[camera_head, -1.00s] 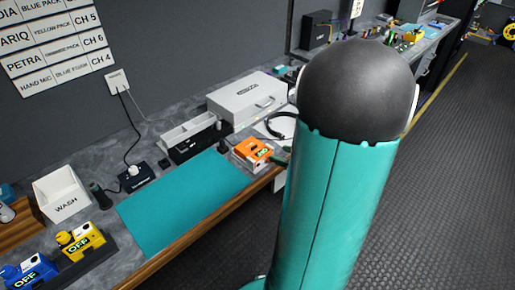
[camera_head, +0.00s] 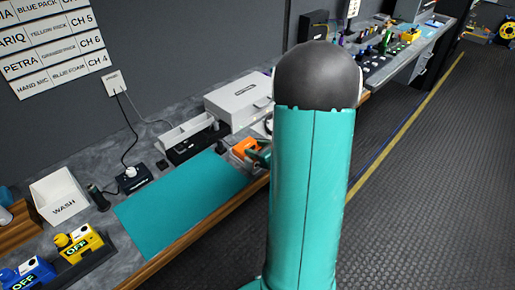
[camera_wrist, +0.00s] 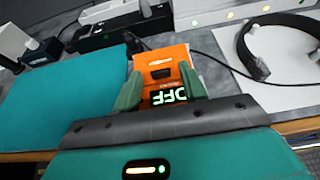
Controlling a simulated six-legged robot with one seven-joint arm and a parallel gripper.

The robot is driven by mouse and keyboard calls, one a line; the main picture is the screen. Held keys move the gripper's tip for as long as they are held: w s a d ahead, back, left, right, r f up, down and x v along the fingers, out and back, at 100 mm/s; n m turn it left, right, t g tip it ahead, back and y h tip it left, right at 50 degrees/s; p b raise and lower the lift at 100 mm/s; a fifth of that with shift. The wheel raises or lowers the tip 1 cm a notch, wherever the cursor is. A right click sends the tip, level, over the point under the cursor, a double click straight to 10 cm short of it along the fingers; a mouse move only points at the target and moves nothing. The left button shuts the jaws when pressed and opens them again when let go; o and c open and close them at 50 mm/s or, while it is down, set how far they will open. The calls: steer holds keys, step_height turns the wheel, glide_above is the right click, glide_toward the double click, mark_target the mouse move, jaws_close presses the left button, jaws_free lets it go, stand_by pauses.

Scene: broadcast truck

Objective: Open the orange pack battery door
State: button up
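The orange pack (camera_head: 244,147) lies at the right end of the teal mat, near the bench's front edge. It also shows in the wrist view (camera_wrist: 163,58), with a lit display (camera_wrist: 168,96) reading OFF upside down. My gripper (camera_wrist: 160,76) has its two green fingers apart, one on each side of the pack, with nothing visibly pinched. I cannot tell whether the fingers touch the pack. In the head view my gripper (camera_head: 260,155) is partly hidden behind my arm. The battery door's outline is too small to make out.
The teal mat (camera_head: 180,205) is clear. A headset (camera_wrist: 262,45) lies right of the pack in the wrist view, with a black cable nearby. A white case (camera_head: 236,103) stands behind. Yellow (camera_head: 78,243) and blue (camera_head: 28,272) packs stand at the left.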

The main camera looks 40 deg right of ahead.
jaws_close()
steer(key=shift+r, duration=0.1)
